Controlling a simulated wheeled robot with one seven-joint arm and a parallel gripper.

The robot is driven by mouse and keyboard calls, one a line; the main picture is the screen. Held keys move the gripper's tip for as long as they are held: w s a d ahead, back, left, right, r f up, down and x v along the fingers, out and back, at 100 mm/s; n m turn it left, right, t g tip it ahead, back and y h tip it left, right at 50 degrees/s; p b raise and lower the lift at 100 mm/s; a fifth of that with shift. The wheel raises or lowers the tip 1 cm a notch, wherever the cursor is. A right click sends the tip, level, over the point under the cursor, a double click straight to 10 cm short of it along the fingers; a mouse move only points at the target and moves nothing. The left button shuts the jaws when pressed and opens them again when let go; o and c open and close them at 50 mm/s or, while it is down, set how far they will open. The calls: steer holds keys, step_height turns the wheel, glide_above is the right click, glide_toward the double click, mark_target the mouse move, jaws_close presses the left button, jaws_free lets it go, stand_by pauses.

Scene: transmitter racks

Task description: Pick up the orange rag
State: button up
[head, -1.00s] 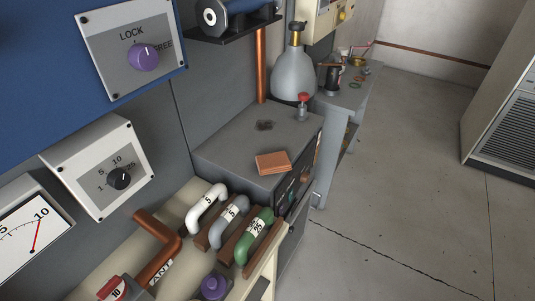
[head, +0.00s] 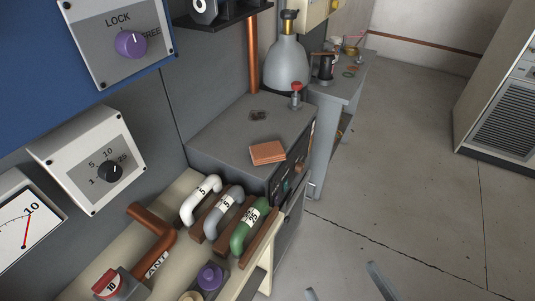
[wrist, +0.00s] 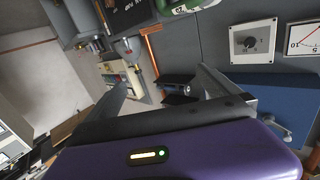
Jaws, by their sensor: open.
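The orange rag (head: 267,153) is a folded, flat orange-brown square. It lies on top of the grey box (head: 212,138), near its front edge, in the head view. My gripper (head: 340,278) shows only as two grey fingertips at the bottom of the head view, over the floor. It is apart from the rag, lower and to the right in the picture. In the wrist view my gripper (wrist: 165,77) has its fingers spread wide with nothing between them. I cannot make out the rag in the wrist view.
A grey flask (head: 287,64) and a small red-topped bottle (head: 296,95) stand behind the rag. White, grey and green (head: 249,226) handles rise in front of the box. A copper pipe (head: 252,55) stands at the wall. The floor (head: 400,190) to the right is clear.

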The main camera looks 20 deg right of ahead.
steer(key=w+a+r+n+g+y+b, duration=0.1)
steer(key=w+a+r+n+y, duration=0.3)
steer(key=w, duration=1.1)
steer(key=w+a+r+n+b, duration=0.1)
steer(key=w+r+n, duration=0.2)
steer(key=w+n, duration=0.8)
steer(key=w+a+r+n+g+y+b, duration=0.1)
steer(key=w+a+r+y, duration=0.2)
steer(key=w, duration=1.6)
steer(key=n+g+h, duration=0.6)
steer(key=n+g, duration=0.7)
steer(key=n, duration=0.6)
glide_toward(268, 150)
steer(key=shift+w+a+f+b, duration=0.1)
steer(key=shift+f+b, duration=0.2)
steer(key=shift+f, duration=0.35)
steer(key=shift+f+n, duration=0.3)
steer(key=shift+p+x, duration=0.8)
steer(key=shift+x, duration=2.85)
steer(key=shift+w+t, duration=0.1)
steer(key=shift+t, duration=0.2)
steer(key=c, duration=1.2)
step_height(268, 150, up, 20)
steer(key=b, duration=0.2)
